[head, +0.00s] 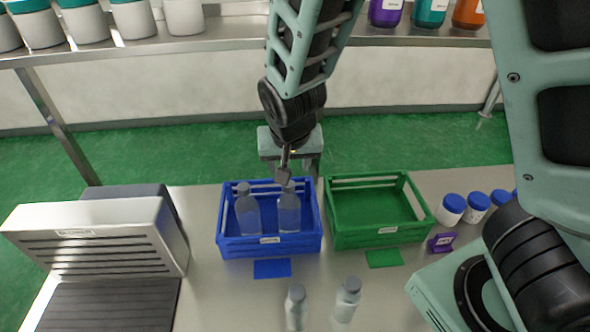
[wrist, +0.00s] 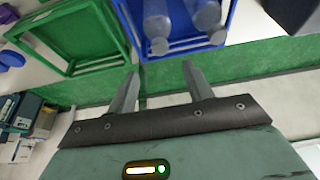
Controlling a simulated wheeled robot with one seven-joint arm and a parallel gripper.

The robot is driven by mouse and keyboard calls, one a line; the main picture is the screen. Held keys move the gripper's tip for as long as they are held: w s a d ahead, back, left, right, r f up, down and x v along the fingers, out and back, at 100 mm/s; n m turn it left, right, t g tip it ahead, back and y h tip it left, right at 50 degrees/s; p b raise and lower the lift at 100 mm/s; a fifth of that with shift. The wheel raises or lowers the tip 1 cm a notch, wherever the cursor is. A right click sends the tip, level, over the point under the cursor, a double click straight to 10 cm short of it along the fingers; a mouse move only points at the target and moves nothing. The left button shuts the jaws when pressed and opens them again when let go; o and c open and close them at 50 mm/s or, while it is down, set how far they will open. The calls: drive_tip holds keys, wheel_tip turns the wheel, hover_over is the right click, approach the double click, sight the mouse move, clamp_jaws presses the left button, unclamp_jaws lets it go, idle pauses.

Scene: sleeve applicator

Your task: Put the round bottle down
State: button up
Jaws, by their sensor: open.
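Two clear bottles stand in the blue crate (head: 270,249), a left one (head: 248,214) and a right one (head: 289,212). They also show in the wrist view, one bottle (wrist: 158,28) beside another (wrist: 206,14), inside the blue crate (wrist: 190,47). I cannot tell for sure which is the round bottle. My gripper (head: 285,172) is just behind and above the right bottle, partly hiding its top. In the wrist view my gripper (wrist: 160,70) has its fingers spread with nothing between them, apart from the bottles.
An empty green crate (head: 377,239) stands right of the blue one. Two more bottles stand in front, one (head: 296,308) left of the other (head: 347,300). A grey slotted machine (head: 110,240) is at left. Blue-capped jars (head: 451,209) are at right.

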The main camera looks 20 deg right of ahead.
drive_tip(key=s+a+r+n+g, duration=0.1)
drive_tip(key=s+r+n, duration=0.1)
drive_tip(key=s, duration=0.5)
drive_tip(key=s+a+r+n+g+y, duration=0.1)
drive_tip(key=s+a+r+n, duration=0.1)
drive_tip(key=s+n, duration=0.3)
drive_tip(key=s+a+r+n+g, duration=0.1)
drive_tip(key=s+r+n+g, duration=0.1)
drive_tip(key=s, duration=0.8)
drive_tip(key=shift+a+r+n+y, duration=0.4)
drive_tip(key=shift+r+n, duration=0.15)
drive_tip(key=shift+n, duration=0.55)
drive_tip(key=shift+s, duration=0.1)
